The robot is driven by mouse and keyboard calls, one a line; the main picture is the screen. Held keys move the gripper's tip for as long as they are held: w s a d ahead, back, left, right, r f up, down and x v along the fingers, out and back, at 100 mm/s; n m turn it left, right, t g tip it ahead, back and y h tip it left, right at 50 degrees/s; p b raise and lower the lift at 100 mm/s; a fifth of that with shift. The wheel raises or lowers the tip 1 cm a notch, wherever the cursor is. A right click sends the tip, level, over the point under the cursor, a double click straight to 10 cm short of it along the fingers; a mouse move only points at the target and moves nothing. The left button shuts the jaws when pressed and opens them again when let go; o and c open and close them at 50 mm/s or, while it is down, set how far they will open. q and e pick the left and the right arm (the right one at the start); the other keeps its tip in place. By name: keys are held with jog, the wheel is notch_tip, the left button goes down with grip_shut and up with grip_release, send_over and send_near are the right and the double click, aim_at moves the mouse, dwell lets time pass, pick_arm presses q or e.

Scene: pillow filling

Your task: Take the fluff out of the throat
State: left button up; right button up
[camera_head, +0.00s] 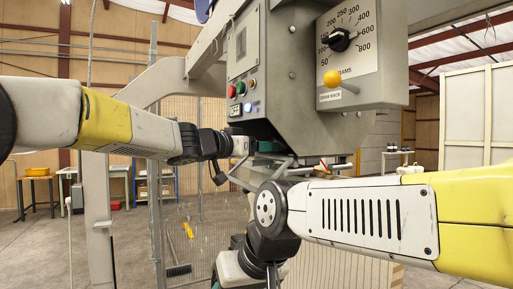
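The filling machine (310,95) hangs over the centre of the view. I cannot make out any fluff there.
The machine carries a grams dial (340,40), a yellow-knobbed lever (334,78) and a button panel (240,90). A mesh guard (205,225) stands behind my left arm. A broom (180,270) is by the mesh.

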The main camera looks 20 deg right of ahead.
pick_arm(q)
jog(key=x, duration=0.7)
jog(key=shift+w+d, duration=0.1)
jog(key=shift+d, duration=0.05)
jog(key=shift+c, duration=0.2)
jog(key=c, duration=1.4)
